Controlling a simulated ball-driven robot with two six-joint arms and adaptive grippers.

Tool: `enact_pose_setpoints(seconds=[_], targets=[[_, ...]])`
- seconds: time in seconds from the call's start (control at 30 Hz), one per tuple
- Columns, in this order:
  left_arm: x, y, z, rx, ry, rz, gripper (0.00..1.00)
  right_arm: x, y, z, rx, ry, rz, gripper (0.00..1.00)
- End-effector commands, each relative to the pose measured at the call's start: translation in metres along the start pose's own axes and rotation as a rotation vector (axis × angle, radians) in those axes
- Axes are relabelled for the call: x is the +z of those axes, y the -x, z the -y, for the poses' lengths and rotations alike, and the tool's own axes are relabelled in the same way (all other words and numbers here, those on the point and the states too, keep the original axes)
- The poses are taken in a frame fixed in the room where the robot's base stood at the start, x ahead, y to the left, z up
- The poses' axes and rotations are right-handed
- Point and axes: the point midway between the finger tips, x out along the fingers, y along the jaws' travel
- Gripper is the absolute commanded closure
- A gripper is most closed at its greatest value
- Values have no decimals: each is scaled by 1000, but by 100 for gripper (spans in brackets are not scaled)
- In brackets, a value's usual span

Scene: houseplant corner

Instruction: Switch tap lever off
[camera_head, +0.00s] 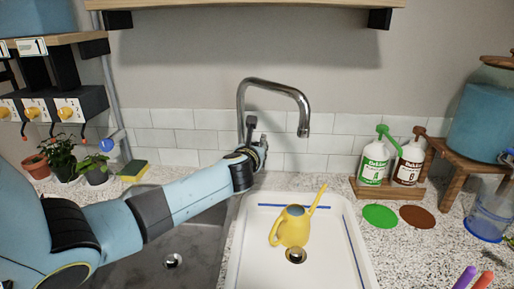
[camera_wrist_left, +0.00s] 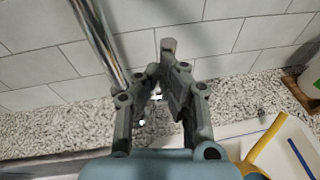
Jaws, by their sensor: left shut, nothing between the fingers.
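The chrome tap (camera_head: 273,84) rises behind the sink and curves right, its spout end (camera_head: 303,130) above the tray area. Its short grey lever (camera_head: 251,122) stands upright beside the pipe. My left gripper (camera_head: 260,149) is at the tap's base, just below the lever, and hides the lower part of the tap. In the left wrist view the tap pipe (camera_wrist_left: 97,42) runs down past the left finger, and the lever (camera_wrist_left: 168,47) shows just beyond the fingertips (camera_wrist_left: 165,76). The gripper is shut and empty; whether it touches the lever I cannot tell. My right gripper is not in view.
A yellow watering can (camera_head: 292,228) stands in the white sink basin (camera_head: 250,262) under the spout. Green (camera_head: 374,160) and brown (camera_head: 409,164) bottles stand on a wooden rack at right.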

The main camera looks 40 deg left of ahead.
Motion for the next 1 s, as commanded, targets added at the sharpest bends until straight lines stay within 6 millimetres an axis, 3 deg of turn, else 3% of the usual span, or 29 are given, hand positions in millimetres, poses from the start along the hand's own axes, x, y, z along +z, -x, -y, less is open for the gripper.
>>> enact_pose_setpoints(seconds=[1.0], targets=[[6,-9,-6,0,-1,0,100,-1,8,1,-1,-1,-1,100]])
